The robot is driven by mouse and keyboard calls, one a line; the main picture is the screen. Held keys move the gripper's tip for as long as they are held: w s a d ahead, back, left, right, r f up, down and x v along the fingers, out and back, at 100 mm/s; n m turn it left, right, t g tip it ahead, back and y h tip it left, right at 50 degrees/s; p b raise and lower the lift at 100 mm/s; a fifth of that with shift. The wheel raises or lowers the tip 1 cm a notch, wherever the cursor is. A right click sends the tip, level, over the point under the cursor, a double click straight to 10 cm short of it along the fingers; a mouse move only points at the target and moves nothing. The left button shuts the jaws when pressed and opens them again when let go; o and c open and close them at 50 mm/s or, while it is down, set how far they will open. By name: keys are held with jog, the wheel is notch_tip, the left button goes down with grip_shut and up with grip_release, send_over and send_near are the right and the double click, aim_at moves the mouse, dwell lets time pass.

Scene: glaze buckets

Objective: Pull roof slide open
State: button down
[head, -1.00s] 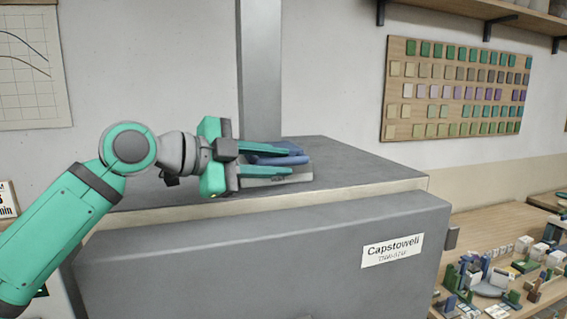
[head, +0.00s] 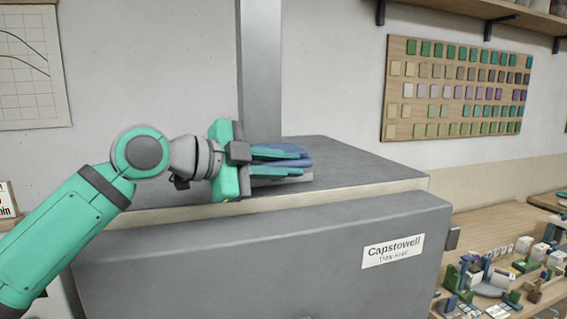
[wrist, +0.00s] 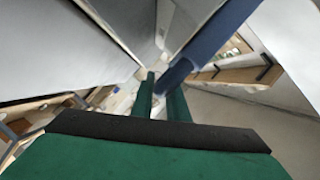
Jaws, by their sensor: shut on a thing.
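The roof slide's blue handle (head: 308,162) stands on top of the grey kiln (head: 365,168), in front of the grey flue. A pale plate (head: 288,181) lies under the handle. My gripper (head: 303,161) reaches in from the left, and its green fingers are shut on the blue handle. In the wrist view the blue bar (wrist: 208,45) runs down to the tips of the green fingers (wrist: 160,92). The fingers hide part of the handle, and the slide's opening cannot be made out.
The flue (head: 260,70) rises close behind my gripper. A labelled front panel (head: 260,255) stands below the kiln's top. The kiln top right of the handle is clear. A wooden bench (head: 520,225) with small items is at the right, below a tile board (head: 457,88).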

jog(key=s, duration=0.1)
jog(key=s+d, duration=0.1)
jog(key=s, duration=0.1)
jog(key=shift+s, duration=0.3)
jog(key=c, duration=2)
grip_release()
jog(key=v, duration=1)
jog(key=shift+s+a, duration=0.2)
jog(key=shift+a, duration=0.1)
